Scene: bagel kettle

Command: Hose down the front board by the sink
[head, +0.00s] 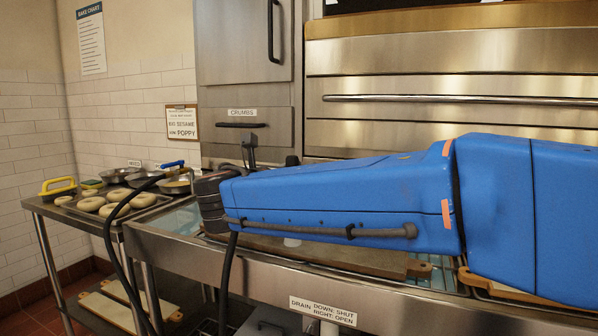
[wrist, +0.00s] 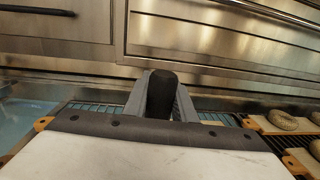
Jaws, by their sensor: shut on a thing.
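In the wrist view my gripper (wrist: 161,108) has its grey fingers closed around a black rounded piece (wrist: 161,88), apparently the sprayer handle. In the head view the fingertips are largely hidden behind my blue arm. A black hose (head: 228,272) hangs down from my wrist there. A board (head: 355,262) with a wooden end lies over the sink (head: 180,217), partly covered by my arm. In the wrist view a board (wrist: 120,158) fills the foreground, below my gripper, with a pale surface and a dark grey strip. No water jet is visible.
A left side table holds a tray of bagels (head: 115,208), metal bowls (head: 115,175) and a yellow-handled tool (head: 58,184). Steel oven fronts (head: 420,90) stand close behind. More bagels (wrist: 283,121) lie at right in the wrist view. A drain label (head: 322,311) marks the front edge.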

